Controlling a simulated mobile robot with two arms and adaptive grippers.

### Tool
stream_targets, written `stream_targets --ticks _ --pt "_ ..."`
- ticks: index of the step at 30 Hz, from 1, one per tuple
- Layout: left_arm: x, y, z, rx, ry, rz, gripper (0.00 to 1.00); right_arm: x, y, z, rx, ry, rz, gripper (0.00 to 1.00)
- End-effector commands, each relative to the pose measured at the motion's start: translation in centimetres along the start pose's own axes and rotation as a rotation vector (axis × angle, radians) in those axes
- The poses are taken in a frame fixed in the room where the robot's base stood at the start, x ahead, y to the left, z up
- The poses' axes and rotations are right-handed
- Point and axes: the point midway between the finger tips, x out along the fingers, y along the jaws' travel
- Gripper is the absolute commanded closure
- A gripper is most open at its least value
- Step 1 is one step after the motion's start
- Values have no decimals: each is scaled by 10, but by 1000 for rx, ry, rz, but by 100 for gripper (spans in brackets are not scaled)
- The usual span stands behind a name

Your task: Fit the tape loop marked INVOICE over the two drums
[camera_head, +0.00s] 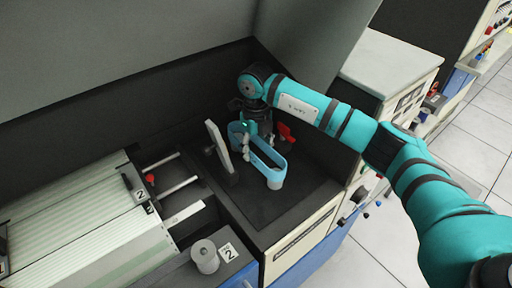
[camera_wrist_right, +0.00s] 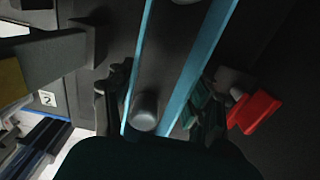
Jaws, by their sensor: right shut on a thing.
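A light-blue tape loop (camera_head: 276,159) stands on edge, stretched long, in the dark recess of the machine in the head view. I can read no INVOICE marking on it. My right gripper (camera_head: 249,127) points down at the loop's far end and is shut on the loop. A short grey drum (camera_head: 275,183) shows at the loop's near end. In the right wrist view the two blue sides of the loop (camera_wrist_right: 199,62) run between my fingers. One drum (camera_wrist_right: 146,112) sits between them and another (camera_wrist_right: 186,2) shows at the top edge. I cannot tell whether the loop is fully down. My left gripper is not in view.
A grey upright plate (camera_head: 220,148) stands just left of the loop. A red lever (camera_head: 285,132) is close on its right, also in the wrist view (camera_wrist_right: 255,112). The dark deck is clear in front.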

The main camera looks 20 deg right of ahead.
Motion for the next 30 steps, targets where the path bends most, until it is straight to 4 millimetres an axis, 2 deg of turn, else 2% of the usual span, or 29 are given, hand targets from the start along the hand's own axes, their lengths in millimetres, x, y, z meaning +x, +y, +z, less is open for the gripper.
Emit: stream_targets --ticks 30 --pt "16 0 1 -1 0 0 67 18 0 0 0 0 0 71"
